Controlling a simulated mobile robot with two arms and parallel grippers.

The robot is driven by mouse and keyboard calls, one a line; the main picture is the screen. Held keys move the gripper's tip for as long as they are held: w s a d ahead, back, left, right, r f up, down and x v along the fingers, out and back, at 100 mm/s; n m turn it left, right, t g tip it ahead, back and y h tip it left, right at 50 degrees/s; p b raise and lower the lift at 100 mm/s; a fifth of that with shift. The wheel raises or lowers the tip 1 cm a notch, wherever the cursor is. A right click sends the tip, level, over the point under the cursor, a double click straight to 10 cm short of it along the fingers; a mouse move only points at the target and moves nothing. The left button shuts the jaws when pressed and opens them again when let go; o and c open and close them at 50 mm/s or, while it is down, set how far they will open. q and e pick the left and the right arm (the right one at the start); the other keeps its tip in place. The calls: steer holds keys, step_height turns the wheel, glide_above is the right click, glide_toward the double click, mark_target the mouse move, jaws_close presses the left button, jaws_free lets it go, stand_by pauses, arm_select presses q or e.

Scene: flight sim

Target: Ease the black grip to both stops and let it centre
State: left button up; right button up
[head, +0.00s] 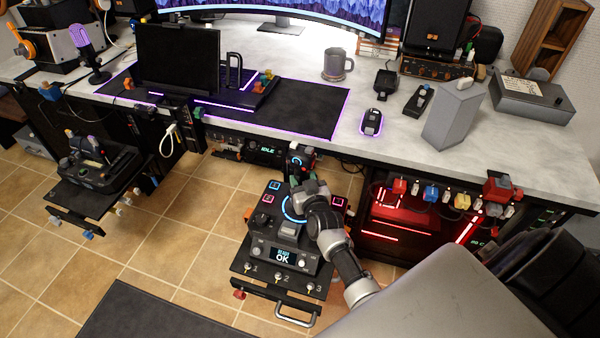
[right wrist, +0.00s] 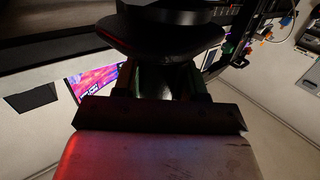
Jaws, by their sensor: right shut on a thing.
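The black grip (head: 300,156) stands above a black control box (head: 262,222) below the desk's front edge. A small blue light ring shows on the grip's head, and a larger blue ring glows on the box around its base. My right gripper (head: 301,180) is shut on the grip below its head, and my arm hides much of the lower part. In the right wrist view the dark grip (right wrist: 165,45) fills the space between my fingers (right wrist: 162,85). Any tilt of the grip is hard to tell. My left gripper is not in view.
The desk (head: 400,137) overhangs behind the grip. The box has a lit display (head: 283,256), several switches and a front handle (head: 294,318). Red-lit gear with coloured plugs (head: 400,187) sits to the right. Another control panel (head: 98,170) stands at left. Tiled floor between them is clear.

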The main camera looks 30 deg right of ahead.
steer(key=shift+r+m+h+p, duration=0.3)
steer(key=shift+r, duration=0.1)
steer(key=shift+w+d+f, duration=0.1)
steer(key=shift+f, duration=0.05)
steer(key=shift+d+b, duration=0.1)
steer(key=shift+b, duration=0.3)
steer(key=shift+n+y+b, duration=0.3)
steer(key=shift+n+y, duration=0.5)
steer(key=shift+y, duration=0.4)
steer(key=shift+n+t+y, duration=0.3)
steer(key=shift+y, duration=0.1)
steer(key=o, duration=0.9)
steer(key=shift+o, duration=0.7)
steer(key=shift+f, duration=0.15)
